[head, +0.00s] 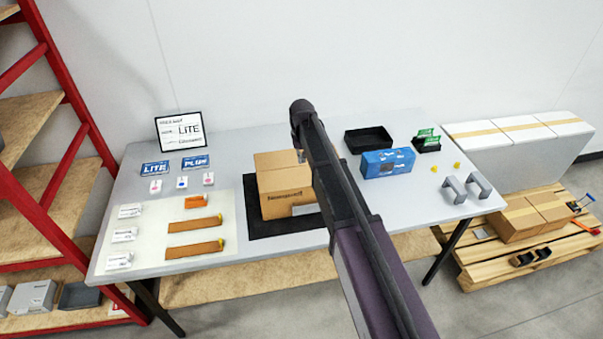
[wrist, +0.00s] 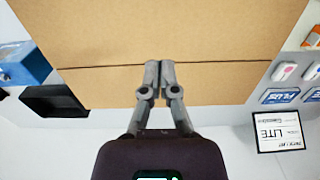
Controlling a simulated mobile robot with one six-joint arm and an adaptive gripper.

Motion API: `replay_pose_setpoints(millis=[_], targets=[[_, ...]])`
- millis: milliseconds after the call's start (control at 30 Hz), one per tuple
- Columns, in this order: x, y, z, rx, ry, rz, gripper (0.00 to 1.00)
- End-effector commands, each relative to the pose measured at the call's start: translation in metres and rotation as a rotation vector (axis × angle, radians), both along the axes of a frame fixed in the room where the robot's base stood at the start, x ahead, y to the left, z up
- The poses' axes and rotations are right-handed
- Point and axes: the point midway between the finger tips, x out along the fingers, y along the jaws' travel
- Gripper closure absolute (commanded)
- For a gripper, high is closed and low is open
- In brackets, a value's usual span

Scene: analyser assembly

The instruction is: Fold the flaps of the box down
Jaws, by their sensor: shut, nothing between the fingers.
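The brown cardboard box (head: 285,205) stands on a black mat at the middle of the table, with dark print on its front. Its top looks flat in the head view, but my arm covers its right part. In the wrist view the box top (wrist: 90,40) fills the upper middle, with a dark seam across it. No flap stands visibly upright. My gripper (wrist: 160,64) is shut and empty, its fingertips together over the seam. I cannot tell whether they touch the cardboard. In the head view my gripper is mostly hidden behind my arm.
The black mat (head: 264,226) lies under the box. A black tray (head: 369,139) and a blue box (head: 388,162) stand to the right. Orange-brown strips (head: 195,224) lie on a pale sheet at left. A framed LITE sign (head: 180,131) stands behind. Grey brackets (head: 455,188) stand at far right.

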Motion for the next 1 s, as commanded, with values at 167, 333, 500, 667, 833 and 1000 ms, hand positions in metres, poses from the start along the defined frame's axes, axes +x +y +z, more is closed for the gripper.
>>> replay_pose_setpoints(millis=[167, 333, 500, 667, 833, 1000], targets=[[0.0, 0.0, 0.02, 0.0, 0.0, 0.0, 1.0], [0.0, 0.0, 0.029, 0.0, 0.0, 0.0, 1.0], [0.0, 0.0, 0.029, 0.0, 0.0, 0.0, 1.0], [0.0, 0.0, 0.028, 0.0, 0.0, 0.0, 1.0], [-0.005, -0.006, 0.028, 0.0, 0.0, -0.005, 1.0], [-0.03, -0.036, 0.026, 0.0, 0.0, -0.033, 1.0]])
